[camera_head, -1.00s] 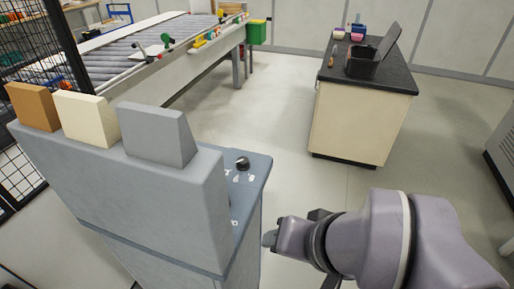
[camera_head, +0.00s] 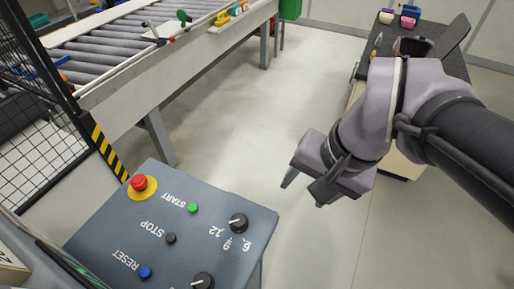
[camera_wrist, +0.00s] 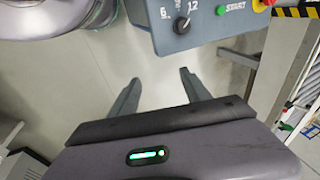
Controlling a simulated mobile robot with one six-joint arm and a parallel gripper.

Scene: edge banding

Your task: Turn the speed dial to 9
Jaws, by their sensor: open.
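A black round dial (camera_head: 238,222) with a pale pointer line sits near the right edge of the grey control panel (camera_head: 190,232), with several numbers around it, 12 among them. The dial also shows in the wrist view (camera_wrist: 182,24), with 6 to its left and 12 to its right; I cannot tell exactly which number its pointer marks. My gripper (camera_head: 304,188) is open and empty, right of the panel and apart from the dial. In the wrist view my gripper's fingers (camera_wrist: 160,77) are spread over bare floor, with the dial beyond them.
A second black dial (camera_head: 203,281) is cut off at the bottom. The panel holds a red emergency button (camera_head: 139,183), a green START button (camera_head: 193,208), a black STOP button (camera_head: 170,238) and a blue RESET button (camera_head: 145,271). A roller conveyor (camera_head: 120,48) stands behind.

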